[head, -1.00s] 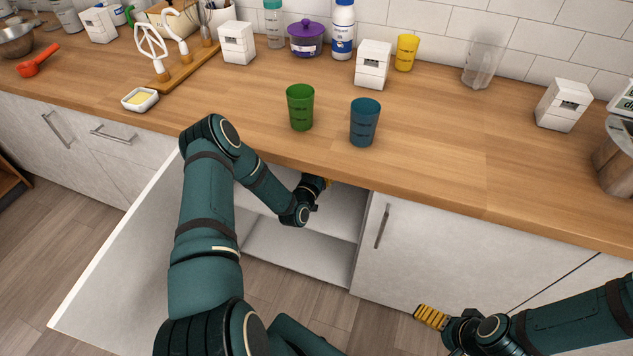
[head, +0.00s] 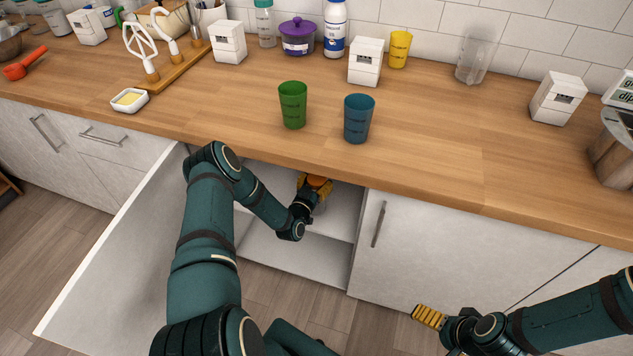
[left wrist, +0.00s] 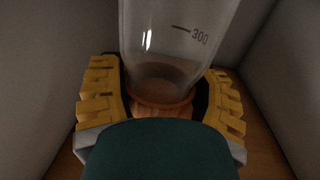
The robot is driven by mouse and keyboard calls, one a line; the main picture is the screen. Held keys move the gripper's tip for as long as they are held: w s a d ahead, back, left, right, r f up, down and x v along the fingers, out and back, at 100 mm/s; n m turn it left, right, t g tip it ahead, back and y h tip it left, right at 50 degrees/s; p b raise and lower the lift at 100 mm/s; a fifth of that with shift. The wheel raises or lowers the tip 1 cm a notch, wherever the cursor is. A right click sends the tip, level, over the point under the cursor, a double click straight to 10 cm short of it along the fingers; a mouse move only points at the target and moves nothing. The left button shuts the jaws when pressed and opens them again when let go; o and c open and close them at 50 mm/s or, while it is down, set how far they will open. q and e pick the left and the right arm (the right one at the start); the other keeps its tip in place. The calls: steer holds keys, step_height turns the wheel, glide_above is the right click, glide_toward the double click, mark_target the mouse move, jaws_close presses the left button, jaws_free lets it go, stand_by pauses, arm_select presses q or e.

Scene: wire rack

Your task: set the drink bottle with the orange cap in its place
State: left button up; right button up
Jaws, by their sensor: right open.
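The drink bottle shows in the head view as an orange cap (head: 319,182) with a clear body partly hidden below it, inside the open cabinet under the counter. In the left wrist view its clear body (left wrist: 178,40) carries a 300 mark, and an orange ring shows low on it. My left gripper (head: 314,188) reaches into the cabinet. Its yellow fingers lie on both sides of the bottle, seemingly closed on it; the contact is partly hidden. My right gripper (head: 429,317) is open and empty, in front of the closed cabinet door at lower right.
The cabinet's open door (head: 115,245) stands to the left of my left arm. A cabinet shelf (head: 340,225) and side walls surround the gripper closely. The wooden counter (head: 430,150) above bears a green cup (head: 293,105) and a blue cup (head: 358,118) near its front edge.

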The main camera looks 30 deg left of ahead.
arm_select(q)
steer(key=o, duration=0.5)
steer(key=shift+c, duration=0.2)
steer(key=shift+r, duration=0.2)
steer(key=s+d+p, duration=0.2)
steer(key=s+p, duration=0.1)
steer(key=s, duration=0.9)
steer(key=d+r+g+h, duration=0.2)
steer(key=d+g+h, duration=0.45)
steer(key=d, duration=0.95)
steer(key=s+d+r+g, duration=0.2)
steer(key=s+d+g, duration=0.3)
steer(key=s, duration=0.2)
steer(key=s+d+r+g, duration=0.2)
steer(key=s+d+g, duration=0.2)
steer(key=s, duration=0.4)
steer(key=shift+d+r+g+b, duration=0.3)
steer(key=shift+d+g, duration=0.05)
steer(key=shift+d, duration=0.05)
